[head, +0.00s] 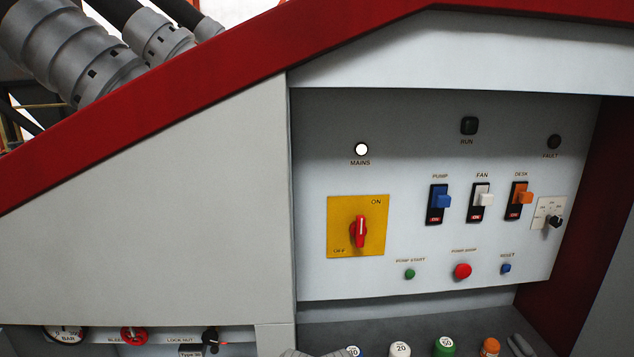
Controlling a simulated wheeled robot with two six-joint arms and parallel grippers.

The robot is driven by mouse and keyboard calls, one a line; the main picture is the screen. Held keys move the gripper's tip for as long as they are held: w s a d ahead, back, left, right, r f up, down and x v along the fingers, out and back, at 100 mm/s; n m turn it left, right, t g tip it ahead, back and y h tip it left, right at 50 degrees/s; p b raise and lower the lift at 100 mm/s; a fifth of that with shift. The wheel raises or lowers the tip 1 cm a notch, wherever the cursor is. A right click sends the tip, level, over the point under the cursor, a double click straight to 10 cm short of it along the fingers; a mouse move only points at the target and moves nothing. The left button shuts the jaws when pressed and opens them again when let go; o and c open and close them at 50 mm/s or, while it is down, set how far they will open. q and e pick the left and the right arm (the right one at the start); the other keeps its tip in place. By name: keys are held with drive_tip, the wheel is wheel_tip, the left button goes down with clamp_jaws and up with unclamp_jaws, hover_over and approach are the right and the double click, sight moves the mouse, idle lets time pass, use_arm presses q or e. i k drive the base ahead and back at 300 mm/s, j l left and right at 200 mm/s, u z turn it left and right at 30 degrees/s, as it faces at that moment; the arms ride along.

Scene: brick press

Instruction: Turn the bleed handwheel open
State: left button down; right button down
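The bleed handwheel (133,335) is a small red wheel on the lower panel at the bottom left of the head view. I cannot make out either of my grippers in this view, and no gripper is seen at the handwheel.
A dark lockout fitting (210,340) with a tag is right of the handwheel. The upper panel has a red rotary switch (358,231) on a yellow plate, rocker switches and push buttons. The mains lamp (361,149) is lit white. Several coloured caps, including a green one (445,347), stand below.

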sight(135, 332)
drive_tip(key=u, duration=1.25)
